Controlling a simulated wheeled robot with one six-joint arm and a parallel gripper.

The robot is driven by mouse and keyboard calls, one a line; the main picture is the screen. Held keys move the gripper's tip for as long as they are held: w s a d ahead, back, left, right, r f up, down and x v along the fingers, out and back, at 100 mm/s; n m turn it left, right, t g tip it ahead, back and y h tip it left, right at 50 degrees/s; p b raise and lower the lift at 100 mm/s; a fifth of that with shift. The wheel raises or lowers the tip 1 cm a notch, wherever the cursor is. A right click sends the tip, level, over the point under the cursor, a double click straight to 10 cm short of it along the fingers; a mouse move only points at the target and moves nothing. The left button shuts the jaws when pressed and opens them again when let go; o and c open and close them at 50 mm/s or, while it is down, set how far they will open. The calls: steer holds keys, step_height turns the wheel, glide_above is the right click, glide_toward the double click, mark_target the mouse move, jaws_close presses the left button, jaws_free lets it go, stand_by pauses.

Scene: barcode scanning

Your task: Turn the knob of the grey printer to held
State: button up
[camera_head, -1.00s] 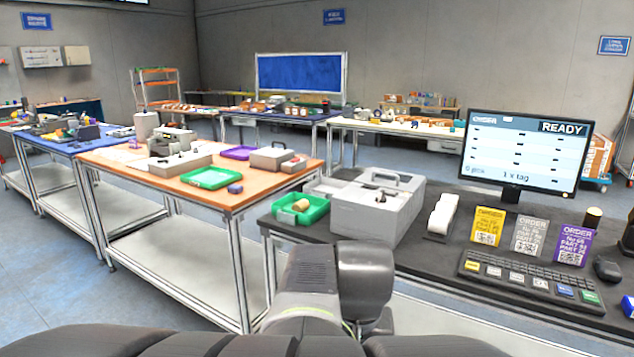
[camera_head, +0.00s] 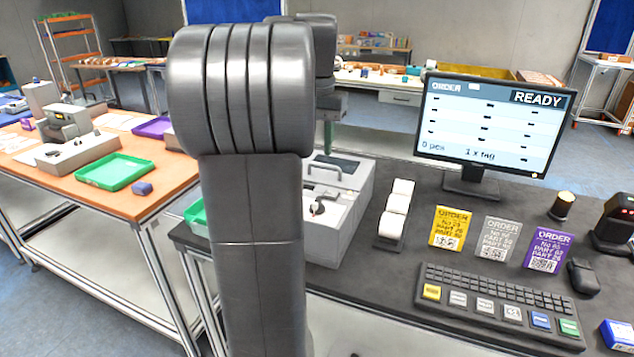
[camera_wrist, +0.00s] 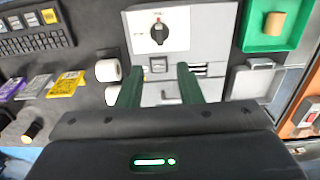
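The grey printer (camera_head: 352,200) stands on the dark table, partly hidden behind my arm in the head view. Its dark knob (camera_head: 318,207) shows on the front beside my arm. In the wrist view the printer (camera_wrist: 205,50) is below my gripper, and the round black knob (camera_wrist: 159,31) sits on a white panel with small markings too blurred to read. My gripper (camera_wrist: 158,82) has two green fingers, spread apart with nothing between them. The knob lies beyond the fingertips, apart from them. In the head view most of the gripper is hidden behind my arm.
White label rolls (camera_head: 396,215) stand right of the printer. A monitor (camera_head: 490,130) reads READY. Order cards (camera_head: 450,228), a keyboard (camera_head: 497,300) and a mouse (camera_head: 583,277) lie further right. A green bin (camera_wrist: 272,25) holding a tan roll (camera_wrist: 274,22) stands beside the printer.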

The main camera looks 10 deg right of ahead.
mark_target(317, 199)
step_height(317, 199, down, 13)
steer(key=shift+s+f+b, duration=0.15)
steer(key=shift+b, duration=0.5)
jaws_close()
